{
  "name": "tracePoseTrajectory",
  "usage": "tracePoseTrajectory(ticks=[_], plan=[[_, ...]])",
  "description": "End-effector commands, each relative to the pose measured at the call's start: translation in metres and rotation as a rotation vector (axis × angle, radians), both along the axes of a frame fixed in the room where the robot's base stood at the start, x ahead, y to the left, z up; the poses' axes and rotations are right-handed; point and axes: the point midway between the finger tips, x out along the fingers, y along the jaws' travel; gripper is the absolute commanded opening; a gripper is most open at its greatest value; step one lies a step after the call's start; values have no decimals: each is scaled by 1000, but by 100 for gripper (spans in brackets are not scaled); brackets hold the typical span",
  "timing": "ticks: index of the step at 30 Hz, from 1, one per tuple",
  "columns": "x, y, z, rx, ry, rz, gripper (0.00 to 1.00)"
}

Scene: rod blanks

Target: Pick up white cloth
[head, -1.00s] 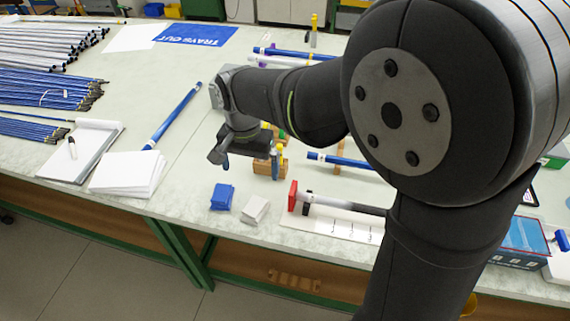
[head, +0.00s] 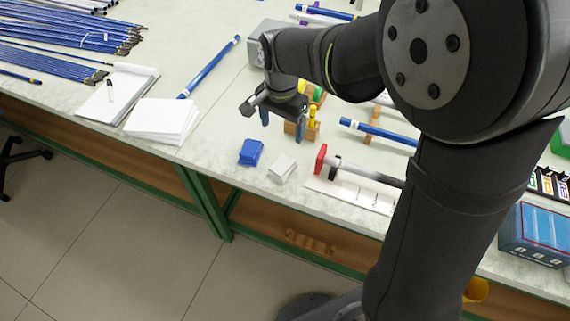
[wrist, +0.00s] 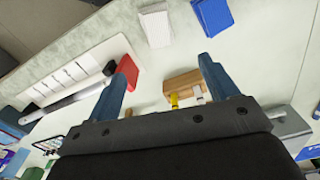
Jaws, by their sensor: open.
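The white cloth (head: 282,168) is a small folded block lying on the pale bench top near its front edge. It lies just right of a blue folded cloth (head: 251,152). In the wrist view the white cloth (wrist: 155,24) is at the top, beyond the fingertips, with the blue cloth (wrist: 212,15) to its right. My gripper (head: 284,122) is open, pointing down above the bench, behind the cloths in the head view. In the wrist view the space between its two blue fingers (wrist: 167,62) holds nothing gripped. The white cloth is apart from both fingers.
A wooden block (head: 302,131) with small coloured pieces stands by the gripper. A red-ended rod (head: 360,174) lies over a white marked board to the right of the white cloth. White paper sheets (head: 162,119) lie to the left. The bench's front edge is close to the cloths.

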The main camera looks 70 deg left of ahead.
Motion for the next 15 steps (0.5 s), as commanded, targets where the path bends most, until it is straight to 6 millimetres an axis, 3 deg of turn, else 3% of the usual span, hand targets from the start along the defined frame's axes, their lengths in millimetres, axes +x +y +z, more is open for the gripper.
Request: tracePoseTrajectory(ticks=[9, 15], plan=[[0, -1, -71, -6, 0, 2, 79], [-1, -1, -97, -1, 0, 2, 79]])
